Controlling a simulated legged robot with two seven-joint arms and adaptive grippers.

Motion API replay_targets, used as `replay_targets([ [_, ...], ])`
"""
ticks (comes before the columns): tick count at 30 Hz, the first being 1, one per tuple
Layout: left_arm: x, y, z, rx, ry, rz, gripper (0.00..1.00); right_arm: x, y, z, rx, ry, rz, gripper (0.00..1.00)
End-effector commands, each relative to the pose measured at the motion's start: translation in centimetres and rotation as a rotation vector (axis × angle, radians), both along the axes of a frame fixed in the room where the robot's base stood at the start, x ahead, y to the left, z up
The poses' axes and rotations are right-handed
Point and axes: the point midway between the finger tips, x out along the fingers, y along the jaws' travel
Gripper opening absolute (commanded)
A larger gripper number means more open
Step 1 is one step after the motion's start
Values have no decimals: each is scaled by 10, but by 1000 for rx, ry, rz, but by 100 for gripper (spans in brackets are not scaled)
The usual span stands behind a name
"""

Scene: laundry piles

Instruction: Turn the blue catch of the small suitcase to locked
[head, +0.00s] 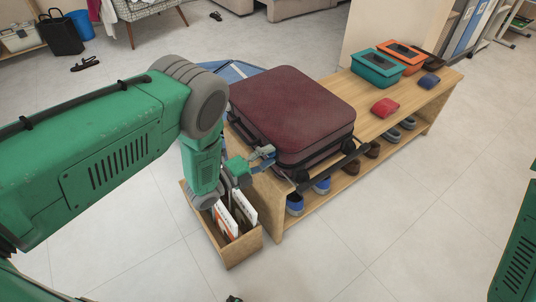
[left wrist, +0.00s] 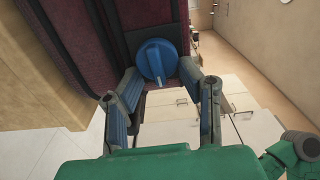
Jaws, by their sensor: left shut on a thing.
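The small suitcase (head: 290,105) is dark red with black trim and lies flat on the near end of a wooden bench. Its blue catch (left wrist: 157,62) is a round knob with a raised ridge, on the suitcase's side in the left wrist view. The ridge runs roughly up and down in that picture. My left gripper (head: 262,156) is at the suitcase's near left side. In the left wrist view its two fingers (left wrist: 160,82) stand on either side of the knob, closed on it. In the head view the catch cannot be told apart from the fingers. My right gripper is not shown.
The wooden bench (head: 440,88) carries a teal box (head: 376,70), an orange box (head: 403,55) and red (head: 385,107) and blue (head: 429,82) pouches. Shoes stand on its lower shelf. A wooden bin (head: 230,253) with upright cards stands below my left arm. The floor in front is clear.

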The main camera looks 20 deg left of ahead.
Motion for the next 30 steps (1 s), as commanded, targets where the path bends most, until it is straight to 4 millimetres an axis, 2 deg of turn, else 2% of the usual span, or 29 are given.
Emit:
replay_targets([
  [1,-3,0,-5,14,4,-2,4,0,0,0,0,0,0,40],
  [20,-4,1,-7,53,-23,-1,4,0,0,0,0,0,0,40],
  [21,-4,1,-7,53,-23,-1,43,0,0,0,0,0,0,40],
  [22,-4,1,-7,53,-23,-1,52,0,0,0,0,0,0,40],
  [30,-2,0,-3,50,-32,0,52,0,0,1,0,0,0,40],
])
